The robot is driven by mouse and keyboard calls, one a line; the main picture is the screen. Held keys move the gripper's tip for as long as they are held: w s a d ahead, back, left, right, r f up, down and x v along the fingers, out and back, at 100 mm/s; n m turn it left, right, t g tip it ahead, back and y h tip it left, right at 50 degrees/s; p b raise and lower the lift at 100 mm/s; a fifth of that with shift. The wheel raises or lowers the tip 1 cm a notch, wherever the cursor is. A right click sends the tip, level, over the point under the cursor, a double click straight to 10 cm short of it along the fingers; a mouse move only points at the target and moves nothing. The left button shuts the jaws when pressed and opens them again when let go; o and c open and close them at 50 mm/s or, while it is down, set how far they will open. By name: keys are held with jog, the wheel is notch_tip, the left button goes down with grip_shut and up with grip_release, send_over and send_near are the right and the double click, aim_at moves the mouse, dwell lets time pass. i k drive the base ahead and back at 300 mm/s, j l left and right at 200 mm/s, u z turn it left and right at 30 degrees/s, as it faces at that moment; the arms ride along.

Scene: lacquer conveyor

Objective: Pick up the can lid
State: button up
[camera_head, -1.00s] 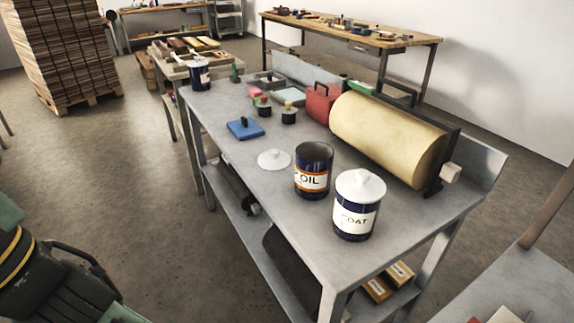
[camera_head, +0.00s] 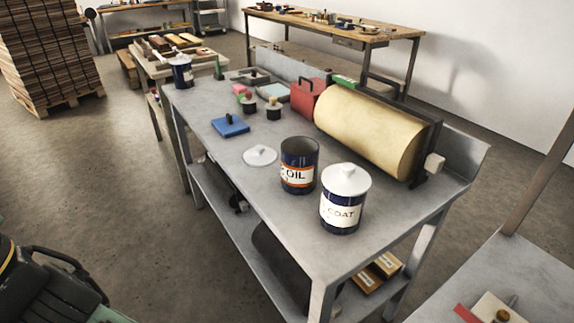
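A white can lid (camera_head: 259,156) with a small knob lies flat on the grey metal table (camera_head: 300,240), left of an open dark blue can labelled OIL (camera_head: 299,166). Another can, labelled COAT (camera_head: 342,203), stands to the right and nearer, with a white lid (camera_head: 346,179) on top. A third dark can (camera_head: 181,72) stands at the table's far left end. My gripper is not in view.
A blue block with a handle (camera_head: 230,126), small black-based pieces (camera_head: 274,109), a red box (camera_head: 306,97) and a large yellowish roller (camera_head: 368,130) stand on the table. Its near end is clear. Another grey surface (camera_head: 520,270) lies at lower right.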

aim_at(259, 155)
jog(key=i+j, duration=0.2)
jog(key=j, duration=0.2)
jog(key=i+j, duration=0.25)
jog(key=i+j+z, duration=0.1)
jog(key=j+z, duration=0.15)
jog(key=i+j+z, duration=0.2)
jog(key=j+z, duration=0.25)
jog(key=j, duration=0.15)
jog(key=z, duration=0.45)
jog(key=i, duration=0.45)
